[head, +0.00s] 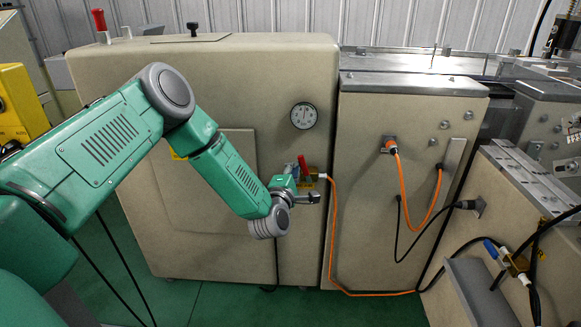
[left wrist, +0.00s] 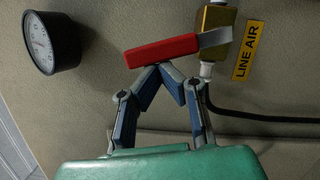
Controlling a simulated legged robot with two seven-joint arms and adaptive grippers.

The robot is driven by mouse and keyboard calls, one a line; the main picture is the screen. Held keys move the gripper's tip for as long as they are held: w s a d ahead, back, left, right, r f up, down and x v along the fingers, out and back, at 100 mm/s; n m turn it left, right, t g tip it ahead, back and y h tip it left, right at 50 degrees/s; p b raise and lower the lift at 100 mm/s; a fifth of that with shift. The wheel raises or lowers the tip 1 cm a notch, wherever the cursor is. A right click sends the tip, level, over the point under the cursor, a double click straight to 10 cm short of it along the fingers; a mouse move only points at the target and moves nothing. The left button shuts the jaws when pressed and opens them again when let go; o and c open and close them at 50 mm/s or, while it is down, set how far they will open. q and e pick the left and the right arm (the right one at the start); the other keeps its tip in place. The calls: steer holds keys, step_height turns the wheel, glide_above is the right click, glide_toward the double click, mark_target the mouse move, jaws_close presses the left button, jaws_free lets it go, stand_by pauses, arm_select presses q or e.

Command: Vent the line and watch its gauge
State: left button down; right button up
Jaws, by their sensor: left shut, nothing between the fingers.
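The line valve has a brass body (left wrist: 213,32) and a red lever handle (left wrist: 162,52); beside it is a yellow "LINE AIR" label (left wrist: 247,51). In the head view the red handle (head: 304,167) points up, tilted slightly left. The round white gauge (head: 303,116) is above the valve on the beige cabinet; it also shows in the left wrist view (left wrist: 48,43), its reading too small to tell. My left gripper (head: 297,178) is shut and empty. In the left wrist view its fingertips (left wrist: 166,67) are right at the handle's side; contact is uncertain. My right gripper is not in view.
An orange hose (head: 334,240) runs from the valve down along the floor. Another valve with a blue handle (head: 491,248) is on the right-hand machine. Orange and black cables (head: 410,210) hang on the middle cabinet. A yellow box (head: 20,100) stands far left.

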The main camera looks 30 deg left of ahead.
arm_select(q)
steer(key=shift+w+d+r+m+p, duration=0.2)
steer(key=shift+d+m, duration=0.15)
steer(key=shift+m, duration=0.15)
steer(key=shift+w+d+r+m+p, duration=0.2)
steer(key=shift+d+m, duration=0.1)
steer(key=shift+m, duration=0.2)
steer(key=shift+d+r, duration=0.1)
